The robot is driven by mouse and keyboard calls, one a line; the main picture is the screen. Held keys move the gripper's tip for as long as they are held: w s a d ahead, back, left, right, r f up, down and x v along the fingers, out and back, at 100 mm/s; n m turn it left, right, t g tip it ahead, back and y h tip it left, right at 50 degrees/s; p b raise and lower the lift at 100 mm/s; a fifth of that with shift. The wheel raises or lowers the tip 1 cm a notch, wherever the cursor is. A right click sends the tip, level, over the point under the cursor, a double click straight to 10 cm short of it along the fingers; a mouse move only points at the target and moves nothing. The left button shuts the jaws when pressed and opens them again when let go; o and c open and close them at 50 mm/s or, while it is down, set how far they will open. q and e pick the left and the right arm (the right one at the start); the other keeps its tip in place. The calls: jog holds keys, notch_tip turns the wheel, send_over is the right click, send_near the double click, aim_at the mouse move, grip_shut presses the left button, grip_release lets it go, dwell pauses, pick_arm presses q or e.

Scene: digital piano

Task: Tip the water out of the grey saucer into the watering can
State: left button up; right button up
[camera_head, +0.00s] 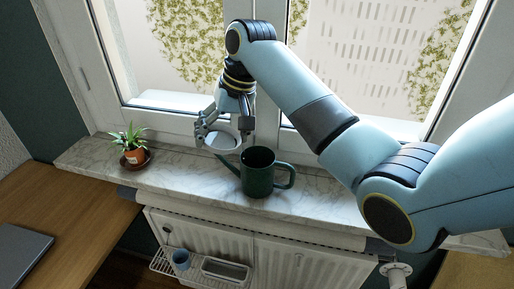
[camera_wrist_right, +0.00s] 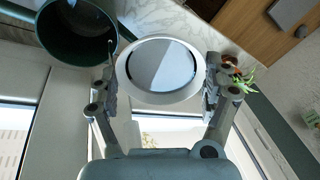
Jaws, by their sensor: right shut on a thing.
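The grey saucer (camera_head: 222,145) is between the two fingers of my right gripper (camera_head: 224,137), above the window sill, just behind and left of the watering can. In the right wrist view the saucer (camera_wrist_right: 127,88) shows a pale rim around a smooth grey, shiny middle; its finger on each side touches or nearly touches the rim. The dark green watering can (camera_head: 258,180) stands upright on the sill, spout to the left, handle to the right. Its open top (camera_wrist_right: 75,30) shows at the upper left of the wrist view, close beside the saucer. My left gripper is out of view.
A small potted plant (camera_head: 132,140) in a terracotta pot stands on a brown saucer at the sill's left. The marble sill (camera_head: 185,175) is clear between plant and can. The window frame (camera_head: 165,120) is close behind my gripper. A radiator (camera_head: 290,262) is below.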

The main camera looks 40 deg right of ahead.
jog(key=shift+s+d, duration=0.1)
jog(key=shift+d, duration=0.1)
jog(key=shift+s, duration=0.1)
jog(key=shift+d+r, duration=0.1)
jog(key=shift+d, duration=0.05)
jog(key=shift+y+b, duration=0.3)
jog(key=shift+b, duration=0.05)
jog(key=shift+s+d+r, duration=0.1)
jog(key=shift+s, duration=0.15)
